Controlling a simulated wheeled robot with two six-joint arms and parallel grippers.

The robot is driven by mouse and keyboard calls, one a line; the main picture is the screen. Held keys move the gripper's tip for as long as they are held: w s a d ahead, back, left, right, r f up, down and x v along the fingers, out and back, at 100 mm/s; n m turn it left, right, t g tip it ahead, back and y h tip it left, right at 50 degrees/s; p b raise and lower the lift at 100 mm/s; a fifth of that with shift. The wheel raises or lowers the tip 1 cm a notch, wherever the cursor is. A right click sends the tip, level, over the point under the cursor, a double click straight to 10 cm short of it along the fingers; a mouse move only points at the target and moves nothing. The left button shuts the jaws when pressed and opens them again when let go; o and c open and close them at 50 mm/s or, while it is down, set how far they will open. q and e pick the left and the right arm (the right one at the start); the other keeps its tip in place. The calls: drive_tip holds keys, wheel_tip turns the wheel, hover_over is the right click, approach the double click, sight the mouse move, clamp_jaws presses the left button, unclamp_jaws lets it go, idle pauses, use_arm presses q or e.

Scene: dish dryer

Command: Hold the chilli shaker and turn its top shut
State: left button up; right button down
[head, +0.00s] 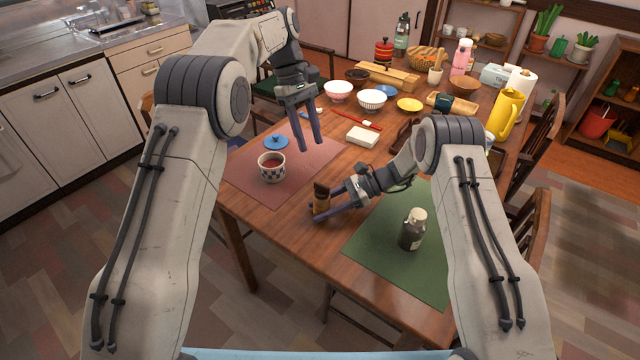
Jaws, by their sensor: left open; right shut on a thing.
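A small brown, dark-topped shaker (321,189), which I take for the chilli shaker, stands upright near the table's front edge, between the two mats. My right gripper (318,204) is shut on it from the right, with its fingers lying low around the body. The shaker's top sticks up above the fingers; how the top is turned is too small to tell. My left gripper (310,148) is open and empty, fingers pointing down, above and behind the shaker and apart from it.
A pink mat (240,180) holds a checked cup (271,168) and a blue lid (276,142). A green mat (375,250) holds a dark bottle with a cream cap (412,230). A white block (362,137) and several bowls lie farther back.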

sight(321, 185)
use_arm(q)
drive_tip(key=s+f+n, duration=0.1)
drive_tip(key=f, duration=0.2)
drive_tip(key=s+d+f+n, duration=0.1)
drive_tip(key=f, duration=0.3)
drive_tip(key=s+d+f+n+t+h, duration=0.1)
drive_tip(key=f, duration=0.2)
drive_tip(key=shift+s+d+f+n, duration=0.2)
drive_tip(key=shift+n, duration=0.2)
clamp_jaws()
